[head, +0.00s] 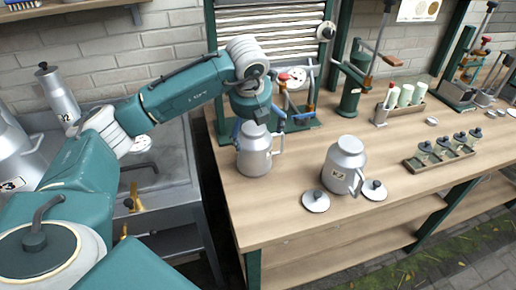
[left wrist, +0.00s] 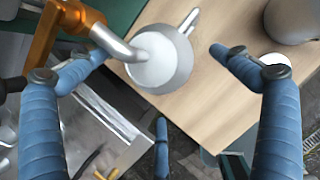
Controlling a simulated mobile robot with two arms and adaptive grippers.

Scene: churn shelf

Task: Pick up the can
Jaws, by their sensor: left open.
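A grey metal can (head: 254,158) stands upright at the left end of the wooden bench, its handle on the right. It also shows from above in the left wrist view (left wrist: 168,72). My left gripper (head: 262,122) is above this can, with its blue fingers spread. In the left wrist view the open fingers (left wrist: 158,55) lie around the can's outline with gaps visible; I cannot tell their height against it. A second can (head: 342,160) with a number label stands to the right, its handle toward the front. My right gripper is not in view.
Two round lids (head: 315,201) (head: 374,190) lie near the second can. A green stand with an orange-handled part (head: 308,95) is close behind the first can. A sink (head: 160,165) with numbered cans is at left. A jar rack (head: 447,152) is at right.

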